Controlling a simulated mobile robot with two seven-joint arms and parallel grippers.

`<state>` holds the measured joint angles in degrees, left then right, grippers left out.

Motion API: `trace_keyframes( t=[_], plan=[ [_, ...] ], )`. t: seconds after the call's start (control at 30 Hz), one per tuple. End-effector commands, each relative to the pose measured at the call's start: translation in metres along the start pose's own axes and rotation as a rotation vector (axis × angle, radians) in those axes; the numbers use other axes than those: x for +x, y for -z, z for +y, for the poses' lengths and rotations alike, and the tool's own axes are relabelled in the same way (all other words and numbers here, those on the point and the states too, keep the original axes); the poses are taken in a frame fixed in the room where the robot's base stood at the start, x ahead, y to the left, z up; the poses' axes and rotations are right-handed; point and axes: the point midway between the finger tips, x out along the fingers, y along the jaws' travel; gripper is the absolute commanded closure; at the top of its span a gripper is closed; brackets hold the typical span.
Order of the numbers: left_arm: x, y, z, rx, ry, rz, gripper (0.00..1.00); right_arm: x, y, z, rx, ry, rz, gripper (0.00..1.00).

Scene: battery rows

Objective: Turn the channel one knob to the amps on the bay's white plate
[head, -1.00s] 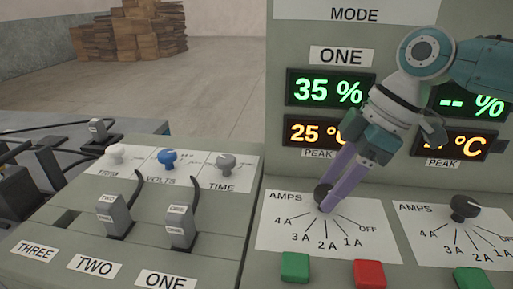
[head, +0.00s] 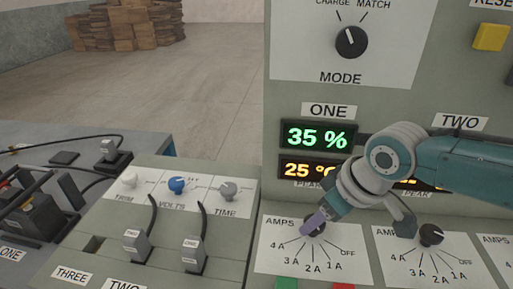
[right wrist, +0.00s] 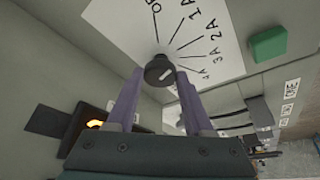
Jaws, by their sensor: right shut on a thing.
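The channel one amps knob (head: 314,227) is a dark round knob on a white dial marked OFF and 1 A to 4 A, below the ONE displays. My right gripper (head: 317,222) is shut on it, coming from the upper right and partly covering it in the head view. In the right wrist view the knob (right wrist: 160,71) sits between the two purple fingertips. A short white mark shows on its face; I cannot tell surely which setting it points to. I cannot make out a bay's white plate with an amps figure. My left gripper is not in view.
The channel two amps knob (head: 431,235) is close on the right. A green button (right wrist: 268,44) and a red button (head: 343,286) lie below the dial. The mode knob (head: 351,42) is above. Plugs with cables, including one labelled ONE (head: 193,254), stand at the left.

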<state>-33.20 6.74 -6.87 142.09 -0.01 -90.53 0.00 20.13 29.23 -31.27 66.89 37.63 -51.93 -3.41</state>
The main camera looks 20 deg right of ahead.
Motion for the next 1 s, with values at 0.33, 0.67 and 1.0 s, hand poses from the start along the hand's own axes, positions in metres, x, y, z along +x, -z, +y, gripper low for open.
trace_keyframes(
  t=[0.33,0.67,1.0],
  plan=[
    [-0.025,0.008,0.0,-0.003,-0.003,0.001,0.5,-0.002,0.002,-0.003,0.208,-0.08,0.001,1.0],
    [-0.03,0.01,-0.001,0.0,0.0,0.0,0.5,0.0,0.002,-0.003,0.284,-0.114,0.003,1.0],
    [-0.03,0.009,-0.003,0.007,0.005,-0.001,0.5,0.0,0.002,-0.002,0.289,-0.117,0.003,1.0]
  ],
)
